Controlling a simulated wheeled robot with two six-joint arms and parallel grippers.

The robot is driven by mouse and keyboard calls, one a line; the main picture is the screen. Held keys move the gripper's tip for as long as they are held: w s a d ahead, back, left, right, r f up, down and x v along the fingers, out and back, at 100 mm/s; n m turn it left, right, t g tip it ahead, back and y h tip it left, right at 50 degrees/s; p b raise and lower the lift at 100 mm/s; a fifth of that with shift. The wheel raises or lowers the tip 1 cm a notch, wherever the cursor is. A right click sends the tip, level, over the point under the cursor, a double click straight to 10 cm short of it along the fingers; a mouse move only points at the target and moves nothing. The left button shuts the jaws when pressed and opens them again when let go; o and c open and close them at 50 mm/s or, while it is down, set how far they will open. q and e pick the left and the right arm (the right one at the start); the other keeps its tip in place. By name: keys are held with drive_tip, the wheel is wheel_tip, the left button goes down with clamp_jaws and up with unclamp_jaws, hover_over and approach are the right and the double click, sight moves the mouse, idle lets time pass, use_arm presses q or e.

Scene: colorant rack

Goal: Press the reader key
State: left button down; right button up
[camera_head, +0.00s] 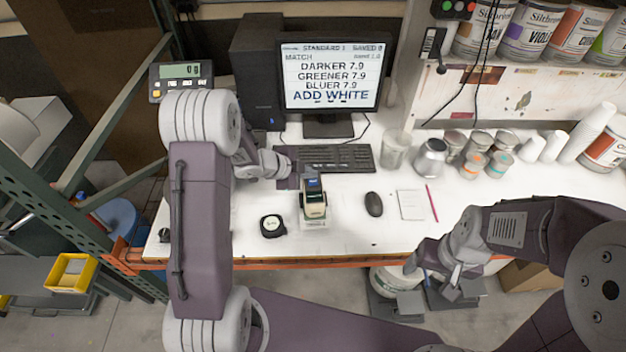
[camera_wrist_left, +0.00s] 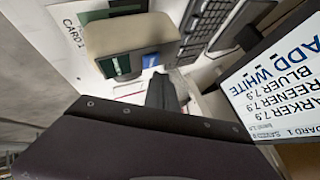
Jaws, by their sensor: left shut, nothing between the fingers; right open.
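The reader (camera_head: 314,204) is a small beige and dark green device with a blue screen at its top. It stands on the white desk in front of the keyboard. In the left wrist view the beige reader (camera_wrist_left: 130,35) shows beside the print "CARD 1". My left gripper (camera_head: 294,178) is shut and empty, just behind and left of the reader's top. In the left wrist view the dark gripper (camera_wrist_left: 165,95) points at the reader; I cannot tell whether it touches. The reader's key is not clearly visible. My right gripper (camera_head: 446,284) is open and empty, below the desk's front edge.
The monitor (camera_head: 330,80) reads "DARKER 7.9, GREENER 7.9, BLUER 7.9, ADD WHITE". The keyboard (camera_head: 338,158) lies behind the reader. A mouse (camera_head: 374,204) and white notepad (camera_head: 411,205) lie to its right, a round black-rimmed item (camera_head: 272,226) to its left. Cans and cups stand further right.

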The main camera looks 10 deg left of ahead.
use_arm(q)
wheel_tip(320, 180, up, 5)
drive_tip(key=p, duration=0.5)
drive_tip(key=shift+r, duration=0.1)
idle(0.7)
drive_tip(key=w+d+t+b, duration=0.1)
drive_tip(key=d+b, duration=0.3)
drive_tip(key=b, duration=0.3)
drive_tip(key=n+y+b, duration=0.5)
drive_tip(key=n+b, duration=0.1)
drive_tip(key=n, duration=0.3)
approach(310, 183)
drive_tip(key=f, duration=0.2)
drive_tip(key=s+f+n+g, duration=0.2)
drive_tip(key=s+n+g, duration=0.1)
drive_tip(key=s, duration=0.5)
drive_tip(key=s+a+f+n+g, duration=0.1)
drive_tip(key=s+f+n+g, duration=0.2)
drive_tip(key=s, duration=0.6)
drive_tip(key=shift+f+n+g, duration=0.25)
drive_tip(key=shift+n+g, duration=0.25)
drive_tip(key=shift+n, duration=0.5)
